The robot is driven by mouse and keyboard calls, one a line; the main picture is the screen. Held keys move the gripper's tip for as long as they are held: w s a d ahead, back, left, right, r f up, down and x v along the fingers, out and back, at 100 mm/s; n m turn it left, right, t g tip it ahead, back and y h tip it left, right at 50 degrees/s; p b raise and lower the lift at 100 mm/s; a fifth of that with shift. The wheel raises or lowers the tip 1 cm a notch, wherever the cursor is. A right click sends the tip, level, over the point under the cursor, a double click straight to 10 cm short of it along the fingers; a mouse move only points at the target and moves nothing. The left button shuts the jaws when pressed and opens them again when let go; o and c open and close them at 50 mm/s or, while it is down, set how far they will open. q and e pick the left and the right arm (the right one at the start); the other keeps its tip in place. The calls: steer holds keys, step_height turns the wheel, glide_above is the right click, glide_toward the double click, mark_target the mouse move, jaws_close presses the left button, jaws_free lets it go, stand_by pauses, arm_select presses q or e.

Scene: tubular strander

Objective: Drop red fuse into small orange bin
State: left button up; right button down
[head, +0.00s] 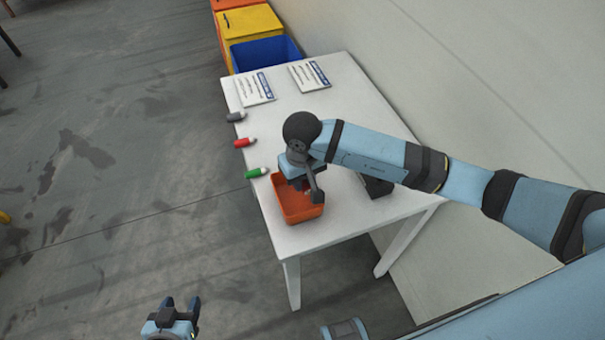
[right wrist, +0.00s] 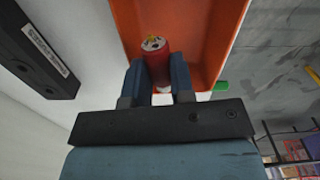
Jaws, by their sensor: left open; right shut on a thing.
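The small orange bin (head: 290,208) stands on the near end of the white table. My right gripper (head: 308,190) is over this bin in the head view. In the right wrist view, my right gripper (right wrist: 159,78) is shut on the red fuse (right wrist: 154,62), a red cylinder with a pale, marked end. The orange bin's inside (right wrist: 205,40) shows behind the fuse. The arm and gripper hide part of the bin in the head view. My left gripper (head: 179,305) is open and empty, low over the floor, away from the table.
The white table (head: 345,105) bears two printed sheets (head: 254,88) at its far end. Grey, red (head: 244,142) and green (head: 256,173) pieces sit along its left edge. A dark block (head: 377,187) is right of the bin. Blue, yellow and orange containers (head: 250,25) stand beyond.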

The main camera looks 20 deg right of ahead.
steer(key=c, duration=0.9)
jaws_free()
step_height(320, 180, up, 14)
steer(key=b, duration=0.1)
steer(key=shift+f, duration=0.15)
